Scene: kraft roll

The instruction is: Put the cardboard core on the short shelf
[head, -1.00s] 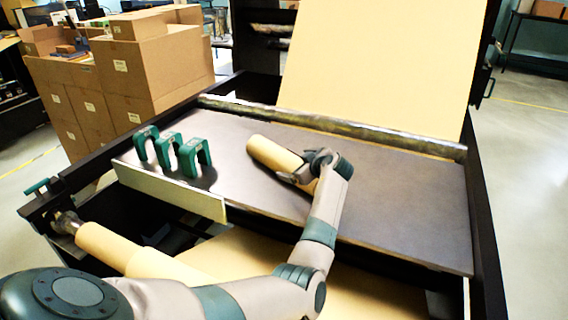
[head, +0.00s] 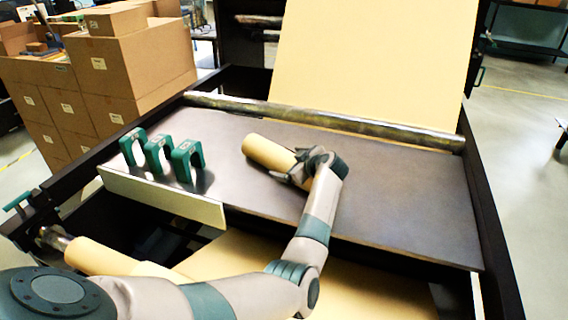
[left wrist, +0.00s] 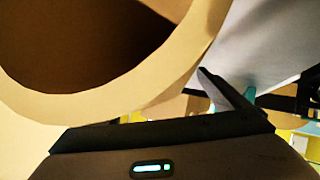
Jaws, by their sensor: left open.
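The cardboard core (head: 270,152) is a tan tube lying on the dark grey board (head: 400,200). My left gripper (head: 304,168) is at the core's near right end, with its jaws open. In the left wrist view the core's round open end (left wrist: 100,105) fills the upper left, very close to the camera. One dark finger (left wrist: 230,95) shows just right of its rim; the other finger is hidden. I cannot tell whether the gripper touches the core. I cannot tell for sure which surface is the short shelf. My right gripper is not in view.
Several green clamp-like brackets (head: 160,155) stand on the board's left part, behind a pale upright strip (head: 160,198). A metal roller (head: 320,120) runs along the back. A kraft roll (head: 100,258) lies at front left. Stacked boxes (head: 125,75) stand behind left. The board's right side is clear.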

